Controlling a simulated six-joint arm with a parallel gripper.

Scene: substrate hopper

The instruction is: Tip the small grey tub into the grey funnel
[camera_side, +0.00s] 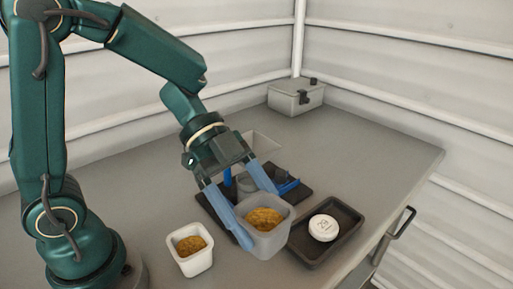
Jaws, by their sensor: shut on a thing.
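The small grey tub (268,243) holds orange-brown granules and looks roughly upright. My gripper (260,216) is shut on it, with one blue finger on each side of its rim. The tub is in front of a dark base plate (215,206); I cannot tell how high it is above the table. Behind my gripper, a pale grey, open-topped shape (265,143) shows in part and looks like the funnel. My gripper hides much of it and of the grey and blue parts on the plate.
A white tub (191,264) with similar granules stands left of the grey tub. To the right, a dark tray (349,222) holds a white round lidded thing (323,228). A grey box (296,98) stands at the back corner. The table's right side (385,155) is clear.

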